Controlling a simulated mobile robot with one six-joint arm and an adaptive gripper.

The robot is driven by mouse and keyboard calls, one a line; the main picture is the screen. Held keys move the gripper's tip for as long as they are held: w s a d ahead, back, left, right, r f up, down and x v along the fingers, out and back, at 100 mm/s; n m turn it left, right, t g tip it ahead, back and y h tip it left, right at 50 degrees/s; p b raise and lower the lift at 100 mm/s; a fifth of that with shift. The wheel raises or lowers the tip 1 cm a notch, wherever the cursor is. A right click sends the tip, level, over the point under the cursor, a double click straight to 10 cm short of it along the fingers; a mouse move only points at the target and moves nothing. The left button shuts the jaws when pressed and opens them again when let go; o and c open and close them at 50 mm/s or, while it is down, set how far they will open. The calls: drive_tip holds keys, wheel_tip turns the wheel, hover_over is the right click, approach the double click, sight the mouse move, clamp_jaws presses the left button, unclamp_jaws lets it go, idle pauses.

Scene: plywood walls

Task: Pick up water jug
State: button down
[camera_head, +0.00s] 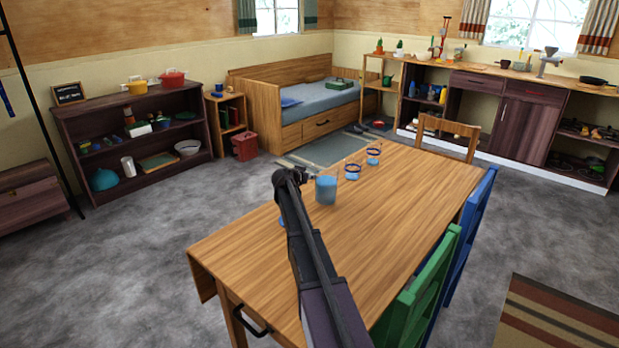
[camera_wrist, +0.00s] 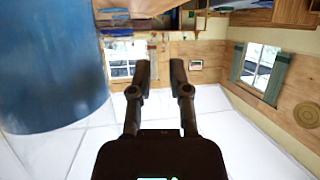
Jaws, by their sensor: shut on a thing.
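The water jug (camera_head: 326,190) is a clear-looking vessel with blue contents, upright at the left edge of the wooden table (camera_head: 400,205) in the head view. I cannot tell whether its base touches the table. In the wrist view the jug (camera_wrist: 50,70) fills the left side as a large blue cylinder. My gripper (camera_head: 303,174) is right beside the jug, on its left side.
Two blue-rimmed glasses (camera_head: 352,172) (camera_head: 373,154) stand on the table beyond the jug. Something blue (camera_head: 282,220) is partly hidden by my arm. Green (camera_head: 420,290) and blue (camera_head: 472,235) chairs stand along the right side. The grey floor left of the table is open.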

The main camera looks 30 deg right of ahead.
sight(308, 169)
drive_tip(key=shift+r+p, duration=1.4)
drive_tip(key=shift+r, duration=0.15)
drive_tip(key=s+a, duration=0.3)
drive_tip(key=s, duration=0.4)
drive_tip(key=s+a+r+p, duration=0.1)
drive_tip(key=s+a, duration=0.1)
drive_tip(key=s, duration=0.5)
drive_tip(key=shift+s+a+r, duration=0.15)
drive_tip(key=shift+s+a, duration=0.25)
drive_tip(key=shift+r+p, duration=0.15)
drive_tip(key=shift+p, duration=0.15)
wheel_tip(308, 169, up, 15)
drive_tip(key=p, duration=1.5)
drive_tip(key=shift+s, duration=0.25)
